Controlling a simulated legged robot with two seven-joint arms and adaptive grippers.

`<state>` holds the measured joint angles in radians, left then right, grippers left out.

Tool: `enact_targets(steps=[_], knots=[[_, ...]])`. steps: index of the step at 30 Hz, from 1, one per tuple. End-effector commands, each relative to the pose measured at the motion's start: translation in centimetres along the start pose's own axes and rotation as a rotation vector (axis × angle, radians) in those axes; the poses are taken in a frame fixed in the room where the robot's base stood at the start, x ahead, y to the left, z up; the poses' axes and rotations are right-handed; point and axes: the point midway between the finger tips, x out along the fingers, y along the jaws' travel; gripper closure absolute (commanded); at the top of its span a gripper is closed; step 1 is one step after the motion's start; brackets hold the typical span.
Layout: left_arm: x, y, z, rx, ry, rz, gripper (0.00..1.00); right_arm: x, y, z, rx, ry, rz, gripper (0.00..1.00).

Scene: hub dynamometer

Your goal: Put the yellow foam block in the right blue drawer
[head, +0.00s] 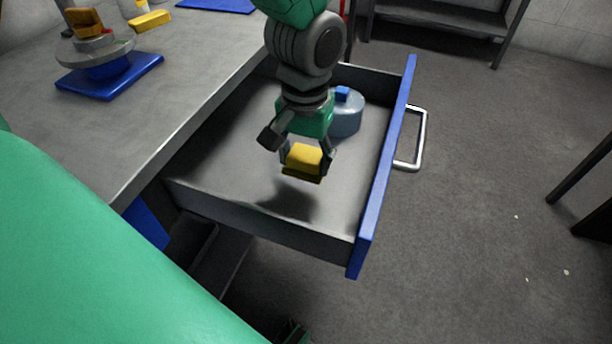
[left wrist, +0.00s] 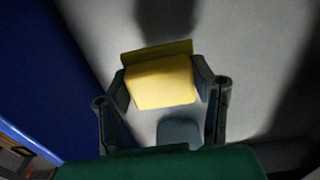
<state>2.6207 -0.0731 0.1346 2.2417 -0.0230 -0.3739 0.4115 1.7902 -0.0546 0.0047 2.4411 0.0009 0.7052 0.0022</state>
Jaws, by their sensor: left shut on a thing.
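The yellow foam block (head: 304,161) is held between the fingers of my left gripper (head: 306,157), which is shut on it. The block is above the floor of the open blue drawer (head: 380,180), with a shadow below it. In the left wrist view the yellow block (left wrist: 162,82) sits between both fingers of the left gripper (left wrist: 163,85), over the grey drawer floor. The drawer's blue front shows at the left of that view (left wrist: 45,75). My right gripper is not clearly visible.
A grey-blue rounded object with a blue top (head: 347,112) stands in the drawer behind the gripper. The grey bench top (head: 190,60) is at the left, with a metal part on a blue mat (head: 110,80) and another yellow piece (head: 149,21). The drawer floor nearer the front wall is bare.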

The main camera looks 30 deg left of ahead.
Motion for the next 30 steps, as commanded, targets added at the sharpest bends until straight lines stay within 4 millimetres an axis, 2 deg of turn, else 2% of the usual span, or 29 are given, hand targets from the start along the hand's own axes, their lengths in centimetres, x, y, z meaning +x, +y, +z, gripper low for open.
enact_targets(steps=[1, 8, 12, 23, 24, 25, 26, 30], knots=[[1.4, 0.0, 0.1, 0.001, -0.001, -0.001, 0.81, 0.9, 0.0, 0.1, 0.000, 0.000, 0.000, 0.60], [3.7, 0.1, 0.1, 0.001, 0.000, 0.000, 0.81, 1.9, 0.0, 0.1, 0.000, -0.001, 0.000, 0.60], [5.9, 0.1, 0.1, 0.001, 0.000, 0.000, 0.81, 3.0, 0.0, 0.2, 0.000, -0.001, 0.000, 0.60], [6.2, 0.0, 0.0, 0.001, 0.001, 0.001, 0.81, 2.9, 0.0, 0.2, 0.000, 0.000, 0.000, 0.60], [6.2, 0.1, 0.0, 0.001, 0.001, 0.001, 0.43, 2.9, 0.0, 0.2, 0.000, 0.000, 0.000, 0.60], [6.2, 0.1, 0.0, 0.001, 0.001, 0.001, 0.32, 2.9, 0.0, 0.2, 0.000, 0.000, 0.000, 0.60], [6.2, 0.1, 0.0, 0.001, 0.001, 0.001, 0.29, 2.9, 0.0, 0.2, 0.000, 0.000, 0.000, 0.60], [6.2, 0.1, 0.0, 0.001, 0.002, 0.001, 0.29, 2.9, 0.0, 0.2, 0.000, -0.001, 0.000, 0.60]])
